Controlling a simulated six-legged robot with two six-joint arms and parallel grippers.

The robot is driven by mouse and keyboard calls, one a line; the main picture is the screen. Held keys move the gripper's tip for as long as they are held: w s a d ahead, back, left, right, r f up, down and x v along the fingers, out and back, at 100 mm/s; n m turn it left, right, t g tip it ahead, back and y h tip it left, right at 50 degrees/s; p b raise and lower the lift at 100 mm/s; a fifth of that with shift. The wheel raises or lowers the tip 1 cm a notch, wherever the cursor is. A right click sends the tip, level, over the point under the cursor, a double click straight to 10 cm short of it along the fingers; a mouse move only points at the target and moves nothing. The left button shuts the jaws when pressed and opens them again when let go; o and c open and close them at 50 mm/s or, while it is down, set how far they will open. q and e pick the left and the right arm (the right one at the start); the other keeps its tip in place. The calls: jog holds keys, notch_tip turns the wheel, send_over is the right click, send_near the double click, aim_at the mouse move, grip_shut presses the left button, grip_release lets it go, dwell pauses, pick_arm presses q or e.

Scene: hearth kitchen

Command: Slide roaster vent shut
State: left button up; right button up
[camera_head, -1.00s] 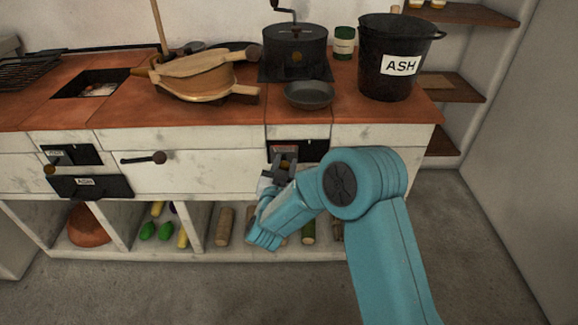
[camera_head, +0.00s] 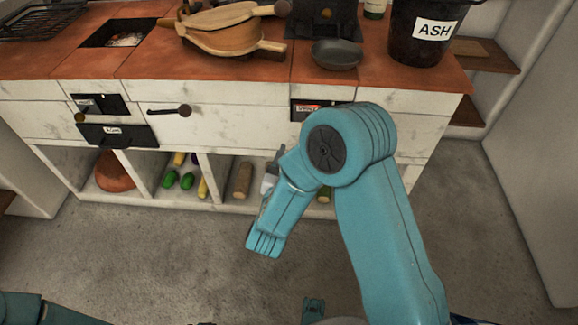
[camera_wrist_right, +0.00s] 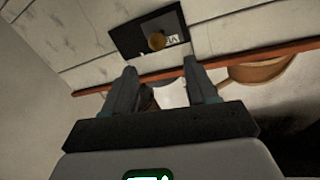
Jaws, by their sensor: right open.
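The roaster vent, a black plate (camera_head: 318,109) with a small reddish label, is set in the white front under the counter's right part. My right arm partly covers it in the head view. My right gripper (camera_head: 274,165) hangs low in front of the unit. In the wrist view its two fingers (camera_wrist_right: 163,86) are apart with nothing clearly between them, short of the plate. My left gripper is out of view.
A dark pan (camera_head: 336,54) and an ASH bucket (camera_head: 427,35) stand on the counter (camera_head: 190,68). Bellows (camera_head: 232,38) lie left of them. Left on the front are another black plate (camera_head: 98,103), an ash drawer (camera_head: 118,135) and a handle (camera_head: 170,111). The floor ahead is clear.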

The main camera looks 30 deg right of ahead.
jog(key=v, duration=0.4)
jog(key=shift+s+a, duration=0.15)
